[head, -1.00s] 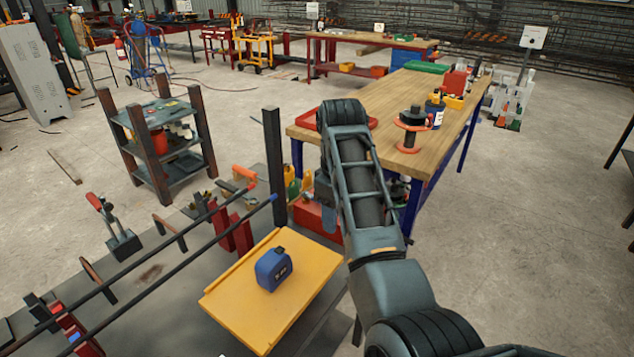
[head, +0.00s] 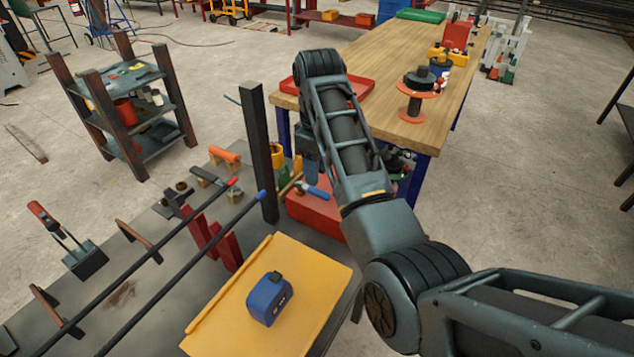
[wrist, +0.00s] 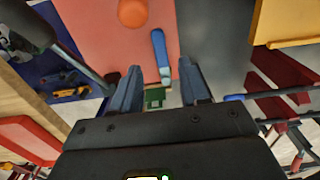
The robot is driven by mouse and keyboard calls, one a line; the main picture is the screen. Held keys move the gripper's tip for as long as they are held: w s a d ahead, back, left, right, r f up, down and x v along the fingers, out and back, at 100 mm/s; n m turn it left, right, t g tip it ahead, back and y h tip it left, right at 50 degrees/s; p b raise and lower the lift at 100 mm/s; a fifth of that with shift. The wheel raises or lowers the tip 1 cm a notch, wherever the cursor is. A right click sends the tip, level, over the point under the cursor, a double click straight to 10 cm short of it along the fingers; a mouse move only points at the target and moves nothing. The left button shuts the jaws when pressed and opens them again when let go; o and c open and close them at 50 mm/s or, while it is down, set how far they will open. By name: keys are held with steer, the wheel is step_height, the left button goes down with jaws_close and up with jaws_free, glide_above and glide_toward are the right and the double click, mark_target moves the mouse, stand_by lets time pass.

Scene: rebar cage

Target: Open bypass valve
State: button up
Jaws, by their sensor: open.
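A blue lever (wrist: 159,50) lies over a red surface (wrist: 100,25) in the wrist view, with a small green and brass piece (wrist: 155,97) near its lower end. It looks like the valve handle, though no label shows. In the head view a blue handle (head: 314,191) lies on a red box (head: 312,214) beside the wooden bench, partly behind my arm. My gripper (wrist: 162,68) is open and empty, its two fingers pointing toward the red surface on either side of the lever's line. I cannot tell the remaining gap. An orange round knob (wrist: 132,12) sits above.
A yellow board (head: 225,318) with a blue tape measure (head: 269,298) lies in front. A dark post (head: 260,150) stands just left of the red box. Two long bars (head: 185,265) cross the left.

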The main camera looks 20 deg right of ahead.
mark_target(318, 192)
steer(key=shift+f+p, duration=0.45)
steer(key=shift+f, duration=2.2)
steer(key=shift+c, duration=0.3)
jaws_close()
